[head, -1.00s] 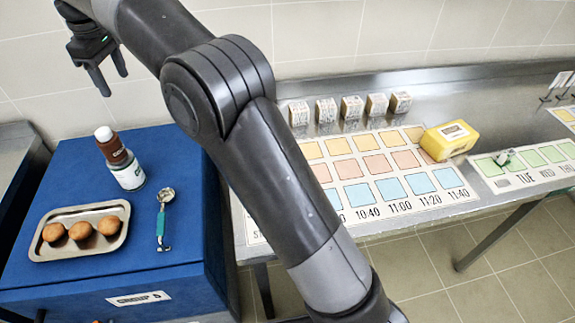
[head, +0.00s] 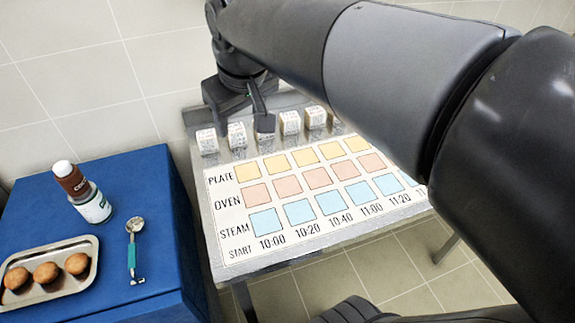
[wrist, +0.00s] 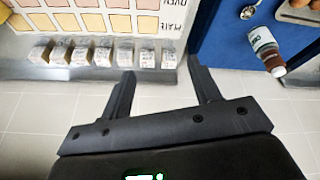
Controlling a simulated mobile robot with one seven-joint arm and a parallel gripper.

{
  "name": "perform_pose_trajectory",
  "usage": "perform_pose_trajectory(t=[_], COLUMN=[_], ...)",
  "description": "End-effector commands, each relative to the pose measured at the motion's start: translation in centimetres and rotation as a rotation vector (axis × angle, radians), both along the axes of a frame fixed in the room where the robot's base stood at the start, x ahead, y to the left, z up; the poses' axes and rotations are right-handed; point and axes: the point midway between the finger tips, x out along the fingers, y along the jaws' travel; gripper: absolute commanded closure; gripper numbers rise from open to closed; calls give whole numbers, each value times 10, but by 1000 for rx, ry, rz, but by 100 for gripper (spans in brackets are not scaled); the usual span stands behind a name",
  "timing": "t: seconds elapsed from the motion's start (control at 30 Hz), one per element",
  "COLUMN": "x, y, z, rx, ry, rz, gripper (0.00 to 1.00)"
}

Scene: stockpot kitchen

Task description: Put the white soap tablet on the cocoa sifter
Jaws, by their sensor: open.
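My gripper (head: 240,112) is open and empty, in front of or above the row of small printed blocks (head: 207,141) at the back of the metal counter. In the wrist view its two fingers (wrist: 160,72) are apart, with a block (wrist: 168,58) just past the fingertips. The blocks have pale tops and printed sides; I cannot tell whether the white soap tablet is among them. The brown cocoa sifter (head: 71,178) with a white cap stands on a white can (head: 93,206) on the blue cabinet, left of my gripper. It also shows in the wrist view (wrist: 275,62).
A planning board (head: 238,256) with coloured squares lies on the counter before the blocks. The blue cabinet (head: 165,230) also holds a metal tray (head: 88,243) with brown buns (head: 46,274) and a teal-handled scoop (head: 131,255). My arm hides the counter's right part.

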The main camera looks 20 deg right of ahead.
Motion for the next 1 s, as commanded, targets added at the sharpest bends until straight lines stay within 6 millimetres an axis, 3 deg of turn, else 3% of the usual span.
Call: perform_pose_trajectory(t=[0.03,0.2,0.4,0.6,1.0], x=[-18,-67,-103,-112,-112], y=[-13,-43,-61,-65,-64], z=[-9,-45,-78,-89,-89], rx=[12,57,94,106,104], ry=[-15,-60,-95,-105,-104], rz=[-44,-186,-292,-322,-321], gripper=[43,43,43,43,43])
